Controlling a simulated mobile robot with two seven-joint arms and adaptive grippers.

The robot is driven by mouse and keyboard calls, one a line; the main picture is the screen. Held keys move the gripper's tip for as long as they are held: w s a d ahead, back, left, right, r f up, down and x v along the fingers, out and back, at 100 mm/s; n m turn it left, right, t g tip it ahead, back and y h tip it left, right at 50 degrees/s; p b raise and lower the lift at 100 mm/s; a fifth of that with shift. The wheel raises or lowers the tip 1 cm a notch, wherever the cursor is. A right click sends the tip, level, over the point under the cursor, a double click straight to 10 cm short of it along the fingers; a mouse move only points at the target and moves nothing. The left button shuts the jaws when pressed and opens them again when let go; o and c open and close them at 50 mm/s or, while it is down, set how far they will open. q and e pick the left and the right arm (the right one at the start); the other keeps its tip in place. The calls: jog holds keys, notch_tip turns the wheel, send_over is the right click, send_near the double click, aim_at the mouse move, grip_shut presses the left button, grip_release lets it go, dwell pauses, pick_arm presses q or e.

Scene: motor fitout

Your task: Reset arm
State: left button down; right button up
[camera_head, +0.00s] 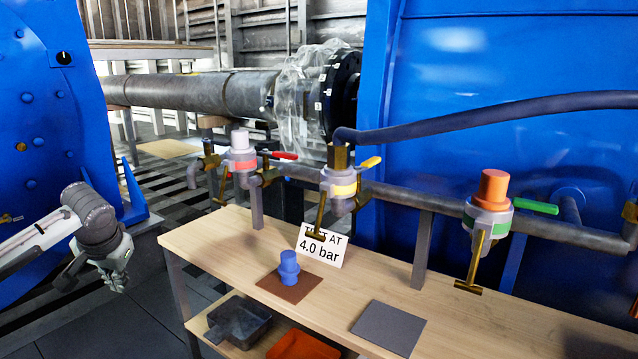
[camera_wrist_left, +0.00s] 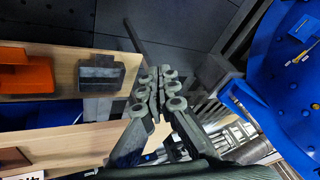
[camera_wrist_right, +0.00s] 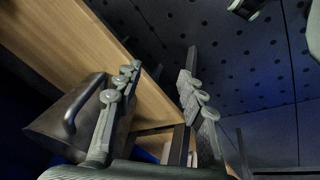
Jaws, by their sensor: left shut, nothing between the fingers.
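My left gripper (camera_head: 116,278) hangs in free air left of the wooden bench (camera_head: 210,243), fingers pointing down. The left wrist view shows its fingertips (camera_wrist_left: 158,88) together with nothing between them. My right gripper (camera_wrist_right: 162,78) is outside the head view. In the right wrist view its two fingers stand apart, with no object between them. Behind the fingers are a wooden board (camera_wrist_right: 65,45) and a dark box with a handle (camera_wrist_right: 60,125); I cannot tell whether the fingers touch either.
A pipe above the bench carries valves with red (camera_head: 285,155), yellow (camera_head: 371,162) and green (camera_head: 536,207) handles. A blue fitting (camera_head: 289,268) stands on a brown mat; a grey mat (camera_head: 388,327) is empty. Grey and orange trays (camera_head: 303,346) sit on the lower shelf.

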pick_arm(q)
jog(key=s+a+f+m+y, duration=0.1)
jog(key=s+a+f+m, duration=0.2)
jog(key=s+f, duration=0.85)
jog(key=s+a+f+m+y, duration=0.1)
jog(key=s+a+f+m, duration=0.15)
jog(key=s, duration=0.45)
jog(key=s+a+f+m+y, duration=0.2)
jog(key=s+a+f, duration=0.1)
jog(key=s, duration=0.3)
pick_arm(e)
notch_tip(320, 180, down, 4)
jog(key=shift+a+r+p, duration=0.1)
jog(key=shift+r+p, duration=0.05)
jog(key=shift+p, duration=0.6)
pick_arm(q)
jog(key=s+d+f+n+g+h, duration=0.1)
jog(key=s+d+f+n+h, duration=0.2)
jog(key=d+f, duration=0.4)
jog(key=s+d+f+n+h, duration=0.3)
jog(key=d+f, duration=0.4)
jog(key=d, duration=0.7)
jog(key=shift+s+d+f+g, duration=0.2)
jog(key=shift+s+f+g, duration=0.1)
jog(key=shift+g, duration=0.1)
pick_arm(e)
jog(key=shift+c, duration=0.7)
